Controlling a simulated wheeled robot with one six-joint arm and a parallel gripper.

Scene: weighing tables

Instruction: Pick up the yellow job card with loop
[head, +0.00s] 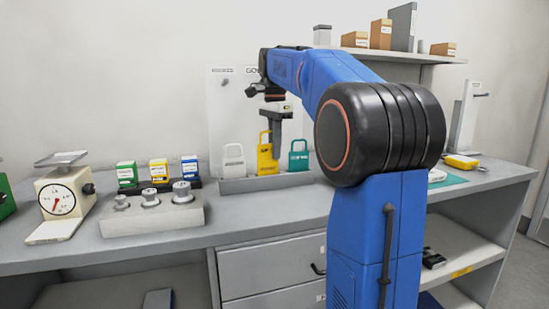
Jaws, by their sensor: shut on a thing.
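The yellow job card with loop (268,164) stands upright in the head view, between a white card (234,163) and a teal card (299,160), both with loops. All three are at a grey rack (265,184) on the back of the bench. My gripper (268,138) points down and is shut on the yellow card at its loop. The fingers partly cover the loop, so the exact grip is hidden. The card's lower edge is at the rack, and I cannot tell whether it is clear of it.
A dial scale (65,203), several small coloured boxes (159,170) and a grey block with metal weights (152,217) stand to the left. A pale back panel (225,115) rises behind the cards. A yellow item (461,161) lies on the right of the bench.

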